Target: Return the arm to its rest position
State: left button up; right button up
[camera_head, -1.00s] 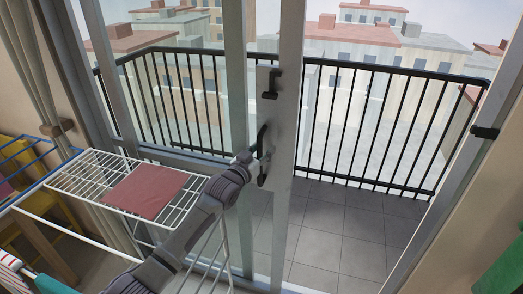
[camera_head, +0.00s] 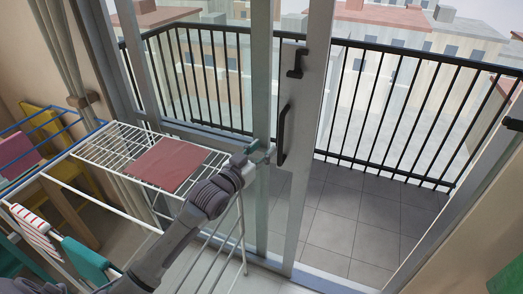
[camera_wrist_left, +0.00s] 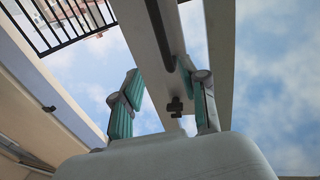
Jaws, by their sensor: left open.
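My left arm reaches in from the bottom left in the head view. Its gripper (camera_head: 264,154) is beside the long black door handle (camera_head: 282,136), just left of its lower end. In the left wrist view the two green-padded fingers (camera_wrist_left: 163,108) are spread apart with nothing held between them. The dark handle bar (camera_wrist_left: 160,35) shows beyond the fingertips. The handle sits on the grey frame of a glass balcony door (camera_head: 307,130), with a balcony opening to its right. My right gripper is in neither view.
A white drying rack (camera_head: 105,147) with a folded red cloth (camera_head: 166,164) stands left of my arm, close to it. Striped (camera_head: 37,230) and teal (camera_head: 87,260) cloths hang at the lower left. A yellow chair (camera_head: 75,182) is behind. The tiled balcony floor (camera_head: 345,215) is clear.

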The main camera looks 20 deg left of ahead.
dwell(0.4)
pick_arm(q)
notch_tip(320, 180, down, 20)
jog(key=s+a+n+g+y, duration=0.1)
jog(key=s+a+g+y, duration=0.1)
jog(key=s+g, duration=0.15)
jog(key=s+f+g, duration=0.2)
jog(key=s+f, duration=0.3)
jog(key=f, duration=0.5)
jog(key=s+f+g, duration=0.3)
jog(key=s+f, duration=0.3)
jog(key=f, duration=0.4)
jog(key=s+f+g+y, duration=0.1)
jog(key=s+f+g, duration=0.1)
jog(key=s+f, duration=0.7)
jog(key=s+f+g, duration=0.2)
jog(key=s+f, duration=0.4)
jog(key=s, duration=0.6)
jog(key=s+d+f+g, duration=0.1)
jog(key=s+f+g, duration=0.1)
jog(key=s, duration=0.7)
jog(key=s+d+f+m+g, duration=0.1)
jog(key=s+f, duration=0.3)
jog(key=s, duration=0.5)
jog(key=shift+s+d+g, duration=0.4)
jog(key=shift+d+g, duration=0.1)
jog(key=shift+g, duration=0.05)
